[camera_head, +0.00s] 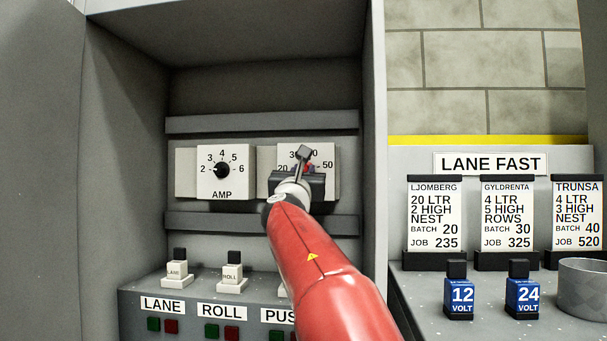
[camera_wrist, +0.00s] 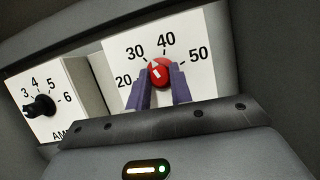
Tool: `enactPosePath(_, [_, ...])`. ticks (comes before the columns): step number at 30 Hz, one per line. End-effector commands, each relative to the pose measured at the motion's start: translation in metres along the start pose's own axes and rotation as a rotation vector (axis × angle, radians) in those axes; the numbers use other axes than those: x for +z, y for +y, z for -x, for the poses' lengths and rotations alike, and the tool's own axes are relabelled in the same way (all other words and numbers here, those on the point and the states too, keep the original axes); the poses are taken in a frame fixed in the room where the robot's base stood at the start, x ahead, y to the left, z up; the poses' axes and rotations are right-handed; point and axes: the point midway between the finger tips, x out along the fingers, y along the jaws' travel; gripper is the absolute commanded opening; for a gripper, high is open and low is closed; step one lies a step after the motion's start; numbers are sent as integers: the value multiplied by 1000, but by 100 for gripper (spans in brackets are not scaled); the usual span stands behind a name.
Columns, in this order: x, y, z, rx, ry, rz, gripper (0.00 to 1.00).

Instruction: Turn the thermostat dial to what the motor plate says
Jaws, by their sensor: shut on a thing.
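The thermostat dial is a red knob (camera_wrist: 161,73) on a white plate (camera_wrist: 205,80) marked 20, 30, 40 and 50. A small white mark on the knob points up and to the left, near the 30; its exact reading is hard to tell. My gripper (camera_wrist: 162,88) is shut on the red knob, with one finger on each side of it. In the head view my gripper (camera_head: 304,171) covers most of the knob and part of the white plate (camera_head: 329,156). No motor plate can be made out in either view.
An AMP dial (camera_head: 221,170) with a black knob is just left, inside the grey cabinet. Below are LANE and ROLL switches (camera_head: 232,275) and coloured buttons. Outside, right, are lane cards (camera_head: 435,215), blue 12 and 24 volt blocks (camera_head: 462,296) and a grey round container (camera_head: 583,290).

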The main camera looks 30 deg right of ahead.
Motion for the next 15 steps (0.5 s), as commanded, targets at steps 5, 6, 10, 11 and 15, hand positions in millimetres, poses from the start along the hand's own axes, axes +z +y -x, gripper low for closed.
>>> enactPosePath(5, [0,3,0,-58,1,-147,0])
enactPosePath(6, [0,3,0,-72,0,-181,0])
enactPosePath(10, [0,4,0,-120,1,-296,0])
enactPosePath(11, [0,4,0,-131,1,-322,0])
enactPosePath(15, [1,5,-1,-182,1,-445,0])
